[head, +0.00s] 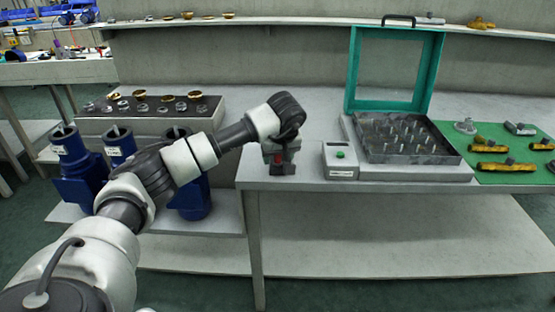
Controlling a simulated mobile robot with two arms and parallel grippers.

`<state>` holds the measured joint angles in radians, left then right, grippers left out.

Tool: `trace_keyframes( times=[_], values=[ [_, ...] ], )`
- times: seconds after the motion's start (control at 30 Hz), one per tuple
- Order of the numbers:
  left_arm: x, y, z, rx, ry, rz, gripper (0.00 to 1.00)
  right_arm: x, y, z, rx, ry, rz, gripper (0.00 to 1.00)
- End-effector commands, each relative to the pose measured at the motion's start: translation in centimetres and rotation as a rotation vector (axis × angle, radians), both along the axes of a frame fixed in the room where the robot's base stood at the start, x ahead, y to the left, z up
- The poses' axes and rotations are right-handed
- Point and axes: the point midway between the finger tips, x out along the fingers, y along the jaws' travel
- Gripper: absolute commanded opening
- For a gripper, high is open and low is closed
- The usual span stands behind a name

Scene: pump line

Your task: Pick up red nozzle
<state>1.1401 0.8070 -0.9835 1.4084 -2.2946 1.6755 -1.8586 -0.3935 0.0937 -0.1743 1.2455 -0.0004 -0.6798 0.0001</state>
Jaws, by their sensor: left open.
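My left arm reaches in from the left, and its left gripper (280,164) points down at the front left corner of the grey table (290,184). The gripper is open. A small red patch (278,158) shows at the gripper, between or just behind its fingers. It may be the red nozzle, but the fingers hide most of it and its shape cannot be made out. I cannot tell whether the fingers touch it. My right gripper is out of view.
A grey box with a green button (340,154) stands right of the gripper. Beyond it are a pin tray (455,159) with a raised teal frame (350,82) and a green mat (500,178) with yellow parts. Blue pumps (77,165) stand at left below a dark parts tray (90,112).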

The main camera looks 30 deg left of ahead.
Motion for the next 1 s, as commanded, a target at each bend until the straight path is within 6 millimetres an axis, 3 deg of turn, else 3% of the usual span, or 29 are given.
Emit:
trace_keyframes(
  times=[0.27, 0.6, 1.0],
  values=[
    [0.2, 0.1, -0.5, -0.002, -0.002, -0.001, 0.53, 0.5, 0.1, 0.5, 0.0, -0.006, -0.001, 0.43],
    [0.2, 0.1, -0.5, -0.001, -0.001, -0.001, 0.01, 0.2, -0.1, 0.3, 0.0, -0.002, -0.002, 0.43],
    [0.2, 0.1, 0.5, -0.001, -0.004, 0.0, 0.01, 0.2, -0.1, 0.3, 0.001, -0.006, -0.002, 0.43]
  ],
)
